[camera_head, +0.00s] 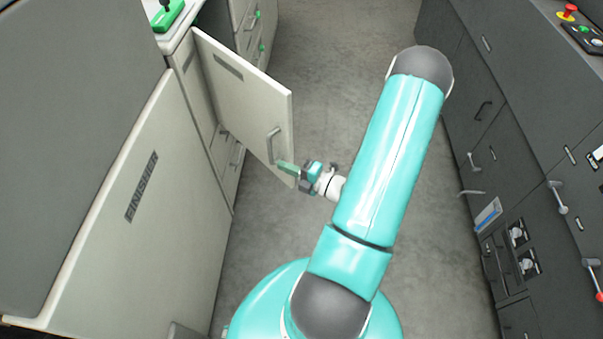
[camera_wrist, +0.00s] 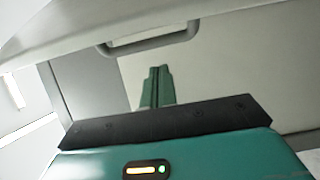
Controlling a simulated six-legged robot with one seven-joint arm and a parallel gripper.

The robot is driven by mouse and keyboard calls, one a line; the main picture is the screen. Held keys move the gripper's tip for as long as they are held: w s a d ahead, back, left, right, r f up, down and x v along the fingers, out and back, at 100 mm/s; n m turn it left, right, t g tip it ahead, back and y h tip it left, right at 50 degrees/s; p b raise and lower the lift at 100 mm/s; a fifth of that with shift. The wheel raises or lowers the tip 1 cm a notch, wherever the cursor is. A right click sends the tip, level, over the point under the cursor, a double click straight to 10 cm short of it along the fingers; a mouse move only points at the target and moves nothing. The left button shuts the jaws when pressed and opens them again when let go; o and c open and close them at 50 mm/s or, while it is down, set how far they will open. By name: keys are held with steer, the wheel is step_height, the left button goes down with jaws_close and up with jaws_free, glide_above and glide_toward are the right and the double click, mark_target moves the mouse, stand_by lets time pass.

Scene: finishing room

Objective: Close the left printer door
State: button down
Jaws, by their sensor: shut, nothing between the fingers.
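The left printer door (camera_head: 243,88) is a cream panel standing open, swung out from the cream cabinet into the aisle. Its grey bar handle (camera_head: 272,146) is near the free edge, low on the panel. My gripper (camera_head: 284,167) is at the lower free corner of the door, just below the handle. In the wrist view its green fingers (camera_wrist: 157,88) are together, in front of the cream panel, with the handle (camera_wrist: 150,40) above them. I cannot tell whether the fingertips touch the door.
A cream cabinet marked FINISHER (camera_head: 140,200) stands at the left. A dark grey machine (camera_head: 490,110) with levers lines the right side. Drawers (camera_head: 228,150) show behind the door. The grey floor (camera_head: 325,60) between the machines is clear.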

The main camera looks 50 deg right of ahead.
mark_target(292, 158)
steer(key=shift+w+d, duration=0.8)
steer(key=shift+d, duration=0.95)
steer(key=shift+s, duration=0.1)
